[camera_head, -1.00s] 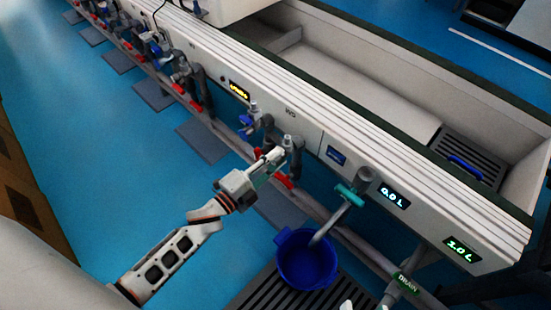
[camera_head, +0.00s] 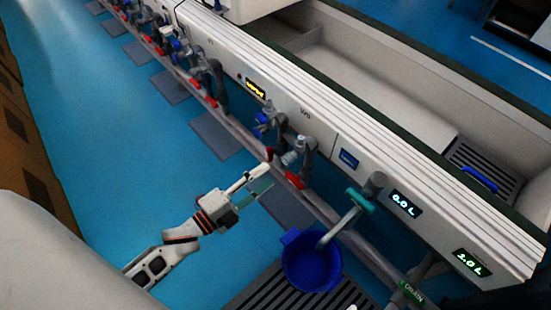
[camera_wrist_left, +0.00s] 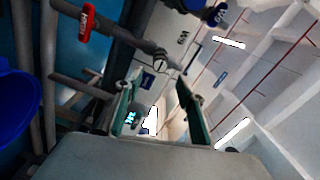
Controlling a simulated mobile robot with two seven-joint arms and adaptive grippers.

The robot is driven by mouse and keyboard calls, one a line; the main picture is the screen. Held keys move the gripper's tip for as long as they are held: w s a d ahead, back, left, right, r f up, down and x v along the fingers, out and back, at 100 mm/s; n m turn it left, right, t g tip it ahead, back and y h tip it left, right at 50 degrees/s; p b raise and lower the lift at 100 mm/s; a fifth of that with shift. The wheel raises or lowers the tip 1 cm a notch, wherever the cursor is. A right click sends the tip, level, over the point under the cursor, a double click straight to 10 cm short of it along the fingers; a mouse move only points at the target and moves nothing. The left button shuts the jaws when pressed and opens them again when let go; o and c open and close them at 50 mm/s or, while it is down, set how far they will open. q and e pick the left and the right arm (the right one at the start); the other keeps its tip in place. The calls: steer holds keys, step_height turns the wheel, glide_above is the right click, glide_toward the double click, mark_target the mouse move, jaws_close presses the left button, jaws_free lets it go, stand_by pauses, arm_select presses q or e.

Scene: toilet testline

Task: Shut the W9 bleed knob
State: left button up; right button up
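The W9 station is marked by its label (camera_head: 305,112) on the white panel; the label also shows in the wrist view (camera_wrist_left: 183,37). Below it are grey pipes with a pale bleed knob (camera_head: 290,158), a blue handle (camera_head: 262,119) and a red lever (camera_head: 295,180). The wrist view shows a red lever (camera_wrist_left: 86,24) and a blue handle (camera_wrist_left: 216,16); a round slotted fitting (camera_wrist_left: 158,65) may be the bleed knob. My left gripper (camera_head: 267,177) is open and empty, in front of and apart from the valves. Which way the knob is turned cannot be told.
A blue bucket (camera_head: 311,262) stands on a dark grate under a spout with a teal lever (camera_head: 360,200), right of the gripper. A low pipe rail runs along the line. Displays (camera_head: 405,203) sit at right. The blue floor at left is clear.

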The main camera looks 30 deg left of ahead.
arm_select(q)
steer(key=shift+v, duration=1.25)
